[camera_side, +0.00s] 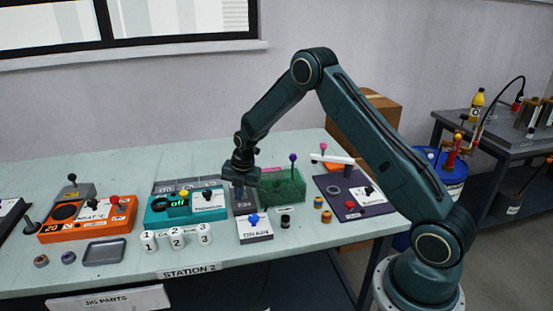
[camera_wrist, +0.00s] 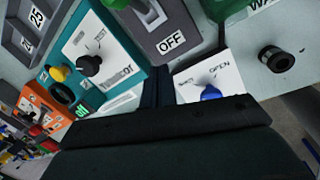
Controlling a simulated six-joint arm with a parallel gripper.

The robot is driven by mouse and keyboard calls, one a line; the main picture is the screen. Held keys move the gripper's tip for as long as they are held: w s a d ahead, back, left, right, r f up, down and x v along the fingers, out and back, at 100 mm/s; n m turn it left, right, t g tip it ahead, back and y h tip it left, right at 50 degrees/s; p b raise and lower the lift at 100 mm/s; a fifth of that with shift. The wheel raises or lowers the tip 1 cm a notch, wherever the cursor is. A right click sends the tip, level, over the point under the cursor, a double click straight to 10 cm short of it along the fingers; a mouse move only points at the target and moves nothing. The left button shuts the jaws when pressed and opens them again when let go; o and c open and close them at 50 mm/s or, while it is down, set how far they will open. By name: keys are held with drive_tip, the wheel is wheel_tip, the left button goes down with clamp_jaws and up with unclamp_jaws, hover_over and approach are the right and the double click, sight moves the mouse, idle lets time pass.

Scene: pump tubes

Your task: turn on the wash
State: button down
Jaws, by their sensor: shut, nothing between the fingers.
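My gripper (camera_side: 240,185) is shut and empty, pointing down over a grey unit (camera_side: 243,203). In the wrist view its dark fingers (camera_wrist: 158,84) lie just in front of this grey unit, which carries an "OFF" label (camera_wrist: 171,41). Whether the fingers touch it, I cannot tell. The unit's upper part is cut off by the frame edge. A partly cut-off label starting "WA" (camera_wrist: 262,3) shows at the top right, near a green part (camera_wrist: 222,8). In the side view a green see-through tank (camera_side: 283,187) stands right of the gripper, with a purple-topped stick (camera_side: 293,158) at its back.
A white drain box (camera_side: 256,237) with a blue knob (camera_side: 254,219) sits close in front. A teal box (camera_side: 187,205) with knobs stands left, an orange box (camera_side: 88,219) farther left. White numbered cups (camera_side: 177,238) stand near the front edge. A dark purple panel (camera_side: 351,192) lies right.

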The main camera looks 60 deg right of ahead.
drive_tip(key=shift+s+a+f, duration=0.2)
drive_tip(key=shift+a, duration=0.4)
drive_tip(key=shift+s+a+f, duration=0.2)
drive_tip(key=shift+a, duration=0.35)
drive_tip(key=s+a+r+m, duration=0.2)
drive_tip(key=s+r, duration=0.2)
drive_tip(key=r, duration=0.4)
drive_tip(key=s+a+r+m+t, duration=0.1)
drive_tip(key=s+r+m, duration=0.2)
drive_tip(key=r, duration=0.5)
drive_tip(key=s+a+r+m, duration=0.2)
drive_tip(key=s+r, duration=0.3)
drive_tip(key=r, duration=0.3)
drive_tip(key=shift+s+a+r+m, duration=0.2)
drive_tip(key=shift+a+m, duration=0.1)
drive_tip(key=shift+m, duration=0.4)
drive_tip(key=s+a+r+m+t, duration=0.1)
drive_tip(key=s+a+r+m, duration=0.1)
drive_tip(key=s+m, duration=0.5)
drive_tip(key=s+a+r+m+t, duration=0.1)
drive_tip(key=s+a+r+m, duration=0.2)
drive_tip(key=s+m, duration=0.4)
drive_tip(key=s, duration=0.9)
